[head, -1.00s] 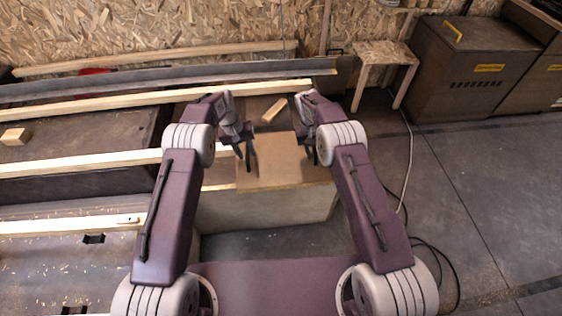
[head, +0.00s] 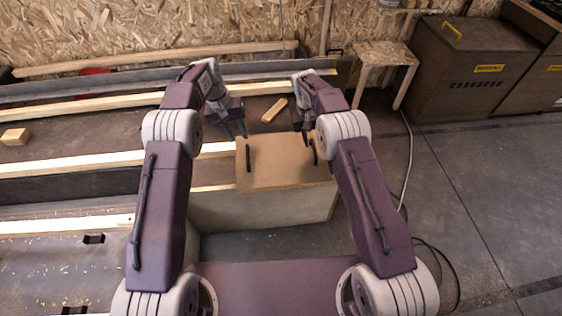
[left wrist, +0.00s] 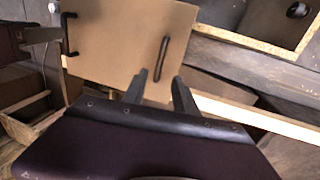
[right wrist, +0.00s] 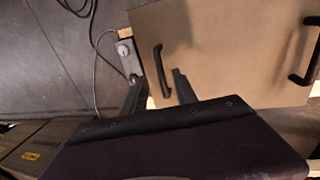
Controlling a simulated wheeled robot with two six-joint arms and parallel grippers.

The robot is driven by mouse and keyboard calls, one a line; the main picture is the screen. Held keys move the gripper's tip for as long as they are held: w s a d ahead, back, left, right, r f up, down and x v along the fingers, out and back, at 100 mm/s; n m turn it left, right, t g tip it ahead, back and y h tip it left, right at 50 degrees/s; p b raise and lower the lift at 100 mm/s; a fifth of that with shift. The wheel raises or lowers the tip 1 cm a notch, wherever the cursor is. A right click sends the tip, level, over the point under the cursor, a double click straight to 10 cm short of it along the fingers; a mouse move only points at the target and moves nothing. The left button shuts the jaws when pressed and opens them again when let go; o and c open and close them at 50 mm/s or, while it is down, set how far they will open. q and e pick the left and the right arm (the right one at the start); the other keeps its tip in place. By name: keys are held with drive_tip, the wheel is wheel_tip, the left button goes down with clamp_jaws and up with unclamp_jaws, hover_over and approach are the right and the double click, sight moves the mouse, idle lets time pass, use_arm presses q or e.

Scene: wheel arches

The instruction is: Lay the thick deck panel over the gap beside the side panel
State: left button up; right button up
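The deck panel (head: 284,170), a tan board with two black handles, lies over the near right end of the wooden frame, above a pale upright panel (head: 262,212). Whether a gap lies under it is hidden. My left gripper (head: 240,130) is open and empty by the panel's far left edge; its fingers stand apart, short of the left handle (left wrist: 161,58).
Pale beams (head: 75,165) run left from the panel across dark bays. A small wood block (head: 274,110) lies just beyond it and another (head: 15,137) at far left. A stool (head: 384,52) and brown boxes (head: 473,70) stand back right.

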use_arm(q)
drive_tip(key=o, duration=1.3)
drive_tip(key=shift+c, duration=0.2)
use_arm(e)
drive_tip(key=r, duration=0.3)
drive_tip(key=a+r, duration=0.1)
drive_tip(key=r, duration=0.1)
use_arm(q)
drive_tip(key=r+p, duration=0.3)
drive_tip(key=p, duration=0.1)
drive_tip(key=a+r+p, duration=0.1)
drive_tip(key=r+p, duration=0.1)
drive_tip(key=p, duration=0.1)
drive_tip(key=shift+r+p, duration=0.35)
drive_tip(key=shift+r, duration=0.05)
use_arm(e)
wheel_tip(320, 180, up, 8)
drive_tip(key=shift+f, duration=0.2)
drive_tip(key=o, duration=1.3)
drive_tip(key=shift+c, duration=0.2)
